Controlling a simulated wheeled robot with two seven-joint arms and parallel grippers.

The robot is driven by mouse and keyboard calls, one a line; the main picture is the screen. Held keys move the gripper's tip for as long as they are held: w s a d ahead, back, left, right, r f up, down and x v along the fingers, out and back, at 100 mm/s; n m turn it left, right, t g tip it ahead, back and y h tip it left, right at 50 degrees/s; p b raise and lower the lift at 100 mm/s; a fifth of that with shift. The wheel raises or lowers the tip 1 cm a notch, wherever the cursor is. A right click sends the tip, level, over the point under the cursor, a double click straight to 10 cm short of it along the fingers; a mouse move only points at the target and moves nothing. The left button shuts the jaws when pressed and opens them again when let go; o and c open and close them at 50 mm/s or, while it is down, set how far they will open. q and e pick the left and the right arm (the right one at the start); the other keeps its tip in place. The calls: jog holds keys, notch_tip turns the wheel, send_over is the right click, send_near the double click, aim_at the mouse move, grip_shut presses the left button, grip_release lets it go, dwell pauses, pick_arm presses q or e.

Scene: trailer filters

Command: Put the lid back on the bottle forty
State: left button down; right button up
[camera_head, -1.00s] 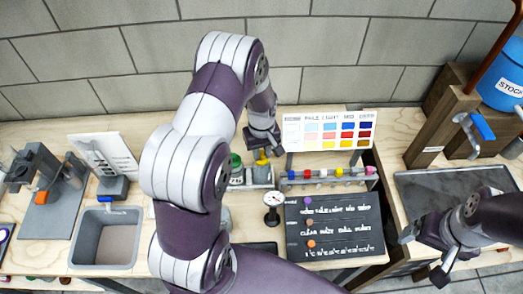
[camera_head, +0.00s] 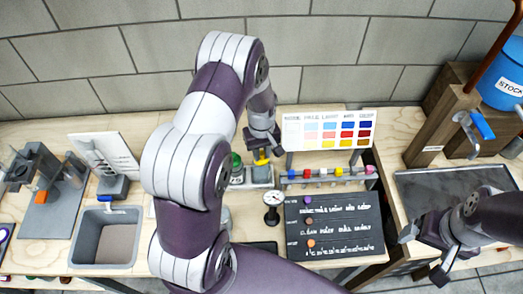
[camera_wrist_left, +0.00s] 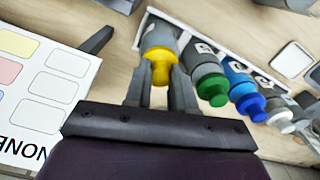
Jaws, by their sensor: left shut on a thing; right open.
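My left gripper (camera_head: 263,150) is shut on a yellow lid (camera_wrist_left: 160,55), held between its two fingers. The lid also shows in the head view (camera_head: 261,159). In the left wrist view, a grey bottle (camera_wrist_left: 157,28) with a small label is directly at the lid. I cannot tell whether the lid is seated on it, and the label's number is unreadable. My right gripper (camera_head: 424,255) is open and empty at the right, beside the dark tray.
A colour chart (camera_head: 328,130) stands behind a rack of small coloured pieces (camera_head: 325,175). A dial gauge (camera_head: 272,198) and a dark board (camera_head: 335,228) are in front. A grey bin (camera_head: 104,238) is at the left, a dark tray (camera_head: 450,188) at the right.

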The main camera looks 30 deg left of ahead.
pick_arm(q)
jog(key=shift+c, duration=2)
grip_release()
jog(key=shift+r+p, duration=2.85)
jog(key=shift+r, duration=0.65)
jog(key=shift+c, duration=0.3)
grip_shut()
jog(key=shift+f, duration=0.2)
